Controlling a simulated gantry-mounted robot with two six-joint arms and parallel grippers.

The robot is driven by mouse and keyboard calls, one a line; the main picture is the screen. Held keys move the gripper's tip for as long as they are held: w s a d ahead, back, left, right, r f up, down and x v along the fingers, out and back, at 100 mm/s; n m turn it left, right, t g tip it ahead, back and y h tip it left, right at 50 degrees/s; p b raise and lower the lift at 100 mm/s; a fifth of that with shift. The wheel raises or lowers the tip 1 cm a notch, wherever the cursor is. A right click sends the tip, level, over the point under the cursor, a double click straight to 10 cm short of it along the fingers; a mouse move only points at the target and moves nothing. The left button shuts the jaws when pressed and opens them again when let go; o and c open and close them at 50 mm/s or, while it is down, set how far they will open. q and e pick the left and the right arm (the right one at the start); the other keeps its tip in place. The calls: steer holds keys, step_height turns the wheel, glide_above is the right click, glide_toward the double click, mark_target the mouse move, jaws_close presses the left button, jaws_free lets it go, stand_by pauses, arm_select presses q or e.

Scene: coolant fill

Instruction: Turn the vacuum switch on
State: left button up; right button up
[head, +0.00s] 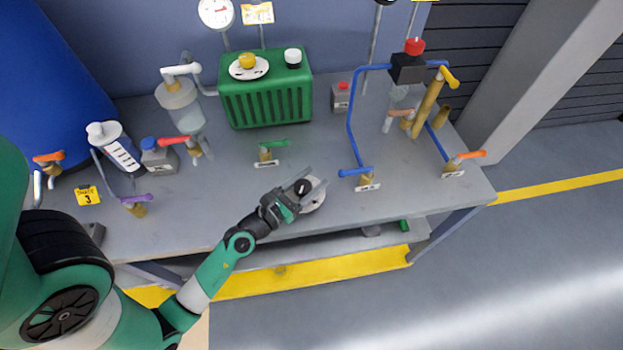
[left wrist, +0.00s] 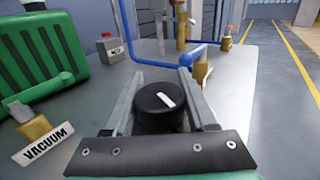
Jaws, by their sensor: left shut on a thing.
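In the head view a light grey round base (head: 314,200) shows beside the knob, partly hidden by the fingers. My right gripper is not seen.
The green radiator (head: 265,100) stands behind the valve. A blue-handled valve (head: 352,173) with a blue pipe is right of my gripper. A red-handled valve (head: 180,140) and a purple-handled valve (head: 134,199) are at left. The bench (head: 225,210) is clear around its front middle.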

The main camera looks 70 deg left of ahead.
arm_select(q)
steer(key=c, duration=0.3)
steer(key=f+m+h+b, duration=0.1)
steer(key=b, duration=0.2)
steer(key=shift+t, duration=0.3)
steer(key=shift+d+r+m+h+b, duration=0.15)
steer(key=shift+m+h+b, duration=0.2)
steer(key=shift+h, duration=0.45)
steer(key=shift+w+d+r+m+t+h, duration=0.1)
steer(key=shift+d+r+m+t+h, duration=0.15)
steer(key=shift+m+h, duration=0.55)
steer(key=o, duration=1.4)
